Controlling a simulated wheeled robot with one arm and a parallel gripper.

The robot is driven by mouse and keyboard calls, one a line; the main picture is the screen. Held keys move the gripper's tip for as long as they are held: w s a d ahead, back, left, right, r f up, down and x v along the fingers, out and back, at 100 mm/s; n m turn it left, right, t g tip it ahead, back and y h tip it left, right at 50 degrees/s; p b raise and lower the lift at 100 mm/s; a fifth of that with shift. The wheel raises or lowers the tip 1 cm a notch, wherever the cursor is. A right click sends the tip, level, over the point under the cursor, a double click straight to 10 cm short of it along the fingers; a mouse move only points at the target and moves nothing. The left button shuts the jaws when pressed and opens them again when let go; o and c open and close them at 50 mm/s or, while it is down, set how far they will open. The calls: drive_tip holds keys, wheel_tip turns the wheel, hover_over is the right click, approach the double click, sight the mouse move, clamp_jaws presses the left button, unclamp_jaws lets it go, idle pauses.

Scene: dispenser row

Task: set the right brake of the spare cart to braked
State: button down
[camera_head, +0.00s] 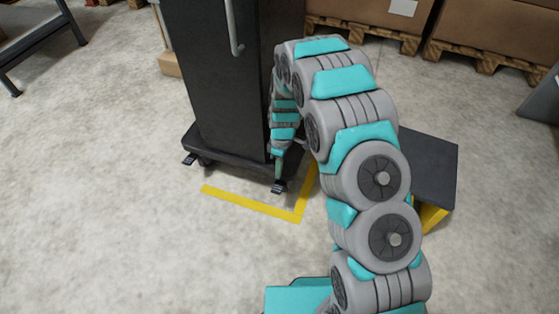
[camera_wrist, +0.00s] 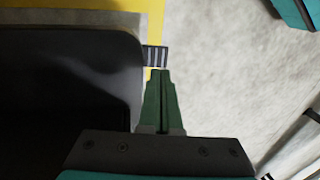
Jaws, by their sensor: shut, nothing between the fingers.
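The spare cart (camera_head: 230,85) is a tall dark cabinet on a low black base with casters. Its right brake pedal (camera_head: 279,188) sticks out at the base's right front corner, just above the floor. In the wrist view the ridged grey pedal (camera_wrist: 156,56) juts from the dark base. My gripper (camera_wrist: 162,73) is shut and empty. Its tips point down just over the pedal; I cannot tell whether they touch it. The left brake pedal (camera_head: 189,159) sticks out at the other front corner. Whether either pedal is up or down is too small to tell.
A yellow floor line (camera_head: 245,203) makes a corner in front of the cart. A dark-topped step with yellow sides (camera_head: 428,165) stands to the right of my arm. Boxes on pallets (camera_head: 365,38) stand behind. The floor at front left is clear.

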sight(276, 192)
drive_tip(key=shift+x, duration=3.15)
drive_tip(key=shift+s+f, duration=0.1)
drive_tip(key=shift+s+a+f+t+h+b, duration=0.15)
drive_tip(key=shift+s+f+t+h+b, duration=0.35)
drive_tip(key=shift+t, duration=0.6)
drive_tip(key=shift+w+a+f, duration=0.1)
drive_tip(key=shift+f, duration=0.7)
drive_tip(key=shift+r, duration=0.2)
drive_tip(key=shift+r, duration=0.65)
